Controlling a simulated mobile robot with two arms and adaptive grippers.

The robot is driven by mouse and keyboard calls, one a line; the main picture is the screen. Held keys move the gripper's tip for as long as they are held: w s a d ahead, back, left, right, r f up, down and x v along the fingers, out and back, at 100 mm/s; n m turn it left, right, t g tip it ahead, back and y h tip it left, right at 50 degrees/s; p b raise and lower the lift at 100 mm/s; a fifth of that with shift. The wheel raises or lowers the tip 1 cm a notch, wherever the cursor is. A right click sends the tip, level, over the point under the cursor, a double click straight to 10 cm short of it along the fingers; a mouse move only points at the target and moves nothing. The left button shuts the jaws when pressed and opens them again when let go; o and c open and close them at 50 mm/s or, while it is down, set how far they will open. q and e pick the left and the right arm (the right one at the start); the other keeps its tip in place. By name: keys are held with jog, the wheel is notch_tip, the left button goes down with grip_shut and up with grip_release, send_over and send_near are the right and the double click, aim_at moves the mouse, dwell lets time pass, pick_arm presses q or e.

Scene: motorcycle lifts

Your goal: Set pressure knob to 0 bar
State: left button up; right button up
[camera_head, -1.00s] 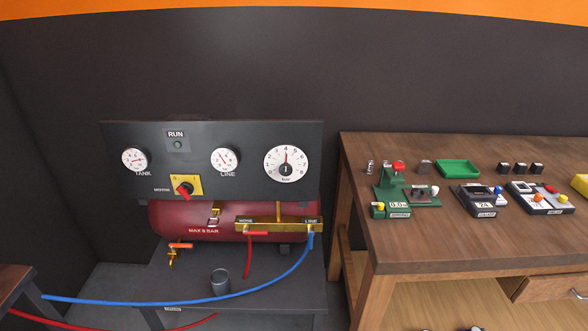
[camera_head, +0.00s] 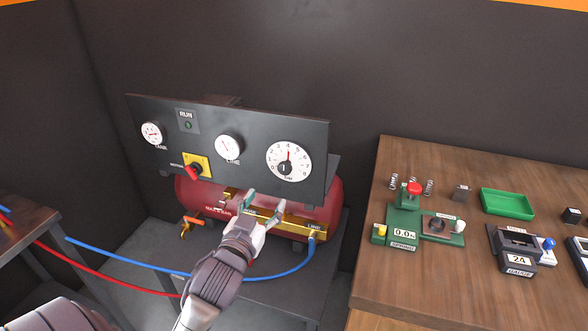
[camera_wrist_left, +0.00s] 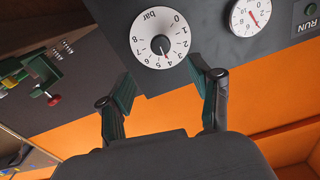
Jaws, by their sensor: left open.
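The pressure knob is a white round dial (camera_head: 289,161) marked in bar on the right of the dark panel. Its small dark centre sits inside a numbered scale, with a red pointer at about 4. My left gripper (camera_head: 264,202) is open and empty, in front of and below the dial. In the left wrist view the dial (camera_wrist_left: 160,38) appears upside down. It is ahead of the spread fingers of my left gripper (camera_wrist_left: 160,75), which do not appear to touch it. My right gripper is not in view.
The panel (camera_head: 255,125) also carries a line gauge (camera_head: 229,147), a tank gauge (camera_head: 152,133) and a red motor switch (camera_head: 194,169). A red tank (camera_head: 335,205) and brass manifold (camera_head: 297,226) lie below. A wooden bench (camera_head: 370,280) with several devices stands right.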

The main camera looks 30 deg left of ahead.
pick_arm(q)
jog(key=p, duration=0.1)
send_near(284, 171)
jog(key=x, duration=0.2)
jog(key=p+x, duration=0.1)
jog(key=x, duration=0.7)
jog(key=shift+w+a, duration=0.1)
jog(key=shift+w, duration=0.1)
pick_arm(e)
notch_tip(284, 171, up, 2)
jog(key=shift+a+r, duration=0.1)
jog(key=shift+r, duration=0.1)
pick_arm(q)
jog(key=c, duration=1.2)
jog(key=shift+o, duration=0.2)
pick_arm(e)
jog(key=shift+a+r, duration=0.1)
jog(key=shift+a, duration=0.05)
